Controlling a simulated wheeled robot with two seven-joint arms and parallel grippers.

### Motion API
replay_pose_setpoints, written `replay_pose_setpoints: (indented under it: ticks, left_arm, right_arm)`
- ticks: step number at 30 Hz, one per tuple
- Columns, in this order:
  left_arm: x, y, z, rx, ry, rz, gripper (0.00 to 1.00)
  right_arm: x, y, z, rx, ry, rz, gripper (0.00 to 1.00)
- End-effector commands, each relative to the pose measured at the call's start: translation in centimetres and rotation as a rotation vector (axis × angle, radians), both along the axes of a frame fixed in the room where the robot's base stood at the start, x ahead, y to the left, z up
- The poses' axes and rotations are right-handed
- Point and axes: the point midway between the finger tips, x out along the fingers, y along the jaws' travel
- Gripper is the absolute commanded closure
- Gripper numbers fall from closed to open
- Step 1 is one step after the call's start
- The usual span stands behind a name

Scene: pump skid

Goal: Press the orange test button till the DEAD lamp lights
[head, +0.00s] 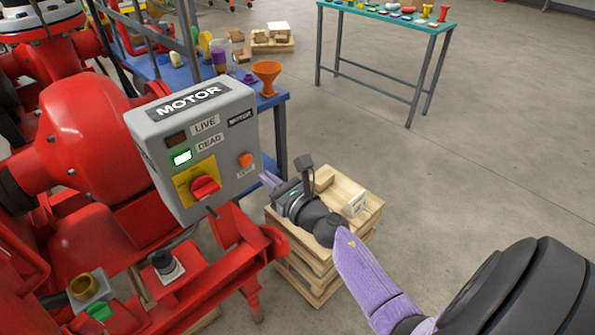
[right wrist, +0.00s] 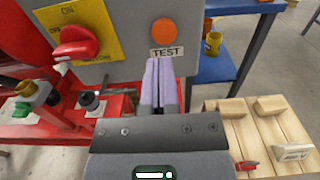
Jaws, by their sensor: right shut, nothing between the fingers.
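The grey MOTOR box (head: 190,130) stands at the left in the head view. Its orange test button (head: 245,160) sits on the right part of the face, and also shows in the right wrist view (right wrist: 186,42) above the TEST label (right wrist: 166,52). The DEAD lamp (head: 182,157) glows green; the LIVE lamp (head: 176,138) is dark. My right gripper (head: 266,178) is shut and empty, in front of the box. In the right wrist view its fingertips (right wrist: 158,62) are below and left of the button, not over it. My left gripper is out of view.
A red switch on a yellow plate (head: 205,188) is beside the button. Red pump pipework (head: 100,150) fills the left. A wooden pallet stack (head: 340,200) stands beneath my right gripper. A blue bench (head: 280,98) stands behind the box; open floor lies to the right.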

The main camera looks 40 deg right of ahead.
Motion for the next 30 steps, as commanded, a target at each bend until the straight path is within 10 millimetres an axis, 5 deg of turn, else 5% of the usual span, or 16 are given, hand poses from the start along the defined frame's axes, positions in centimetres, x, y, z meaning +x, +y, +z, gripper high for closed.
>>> replay_pose_setpoints:
  ticks: [12,30]
  left_arm:
    - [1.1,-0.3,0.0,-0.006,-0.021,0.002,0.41]
    - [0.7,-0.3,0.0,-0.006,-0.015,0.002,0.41]
  right_arm:
    - [-7.4,-0.6,-0.1,0.000,0.003,0.001,1.00]
    - [-7.9,-0.6,-0.1,-0.001,0.002,0.001,1.00]
